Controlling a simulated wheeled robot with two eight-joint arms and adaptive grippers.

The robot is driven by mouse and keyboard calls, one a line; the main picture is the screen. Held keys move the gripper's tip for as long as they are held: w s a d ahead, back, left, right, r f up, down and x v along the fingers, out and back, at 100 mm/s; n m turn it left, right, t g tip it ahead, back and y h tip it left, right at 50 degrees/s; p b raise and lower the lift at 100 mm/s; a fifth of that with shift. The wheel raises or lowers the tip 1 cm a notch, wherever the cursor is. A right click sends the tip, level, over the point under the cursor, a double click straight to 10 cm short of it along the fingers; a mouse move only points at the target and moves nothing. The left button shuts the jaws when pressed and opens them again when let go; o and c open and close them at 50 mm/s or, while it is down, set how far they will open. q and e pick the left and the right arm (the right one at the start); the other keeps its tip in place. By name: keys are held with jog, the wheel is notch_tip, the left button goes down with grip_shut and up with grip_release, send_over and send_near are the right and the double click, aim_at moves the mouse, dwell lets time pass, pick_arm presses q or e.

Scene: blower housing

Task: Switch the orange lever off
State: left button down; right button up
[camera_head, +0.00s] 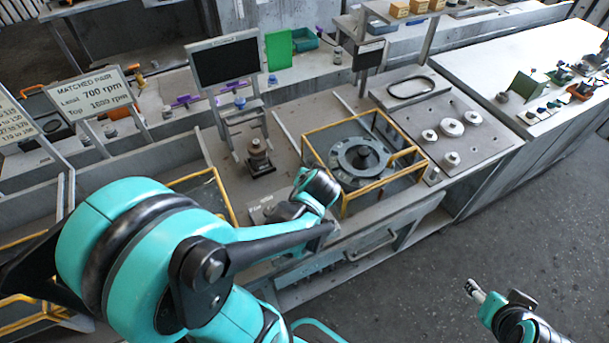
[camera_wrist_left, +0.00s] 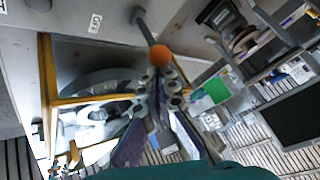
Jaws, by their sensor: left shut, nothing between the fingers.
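The orange lever knob (camera_wrist_left: 160,55) sits on a dark rod (camera_wrist_left: 146,26) in the left wrist view, with the rod rising from a grey panel. An "OFF" label (camera_wrist_left: 95,22) is on the panel left of the rod. My left gripper (camera_wrist_left: 158,84) is shut and empty, its fingertips just below the knob in the picture; I cannot tell whether they touch it. In the head view my left wrist (camera_head: 316,187) is over the panel in front of the yellow-framed housing, and the lever cannot be made out. My right gripper (camera_head: 474,290) hangs over the floor at lower right, apart from the bench.
The yellow guard frame (camera_head: 345,205) surrounds a round blower housing (camera_head: 362,158) close to my left wrist. A dark screen (camera_head: 225,62) and a small dark stand (camera_head: 259,157) are behind. A plate with pale discs (camera_head: 451,128) lies to the right. The floor at right is clear.

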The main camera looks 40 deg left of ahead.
pick_arm(q)
jog(key=shift+s+d+f+y+b, duration=0.15)
jog(key=shift+s+d+b, duration=0.1)
jog(key=shift+d, duration=0.25)
jog(key=shift+s+d+f+y+b, duration=0.15)
jog(key=shift+s+d+b, duration=0.1)
jog(key=shift+d, duration=0.2)
jog(key=shift+r, duration=0.1)
pick_arm(e)
jog(key=shift+s+d+f, duration=0.15)
jog(key=shift+d+f, duration=0.15)
jog(key=shift+f, duration=0.25)
jog(key=shift+r, duration=0.1)
pick_arm(q)
jog(key=shift+r+p, duration=0.8)
jog(key=shift+p, duration=0.1)
pick_arm(e)
jog(key=shift+r, duration=0.65)
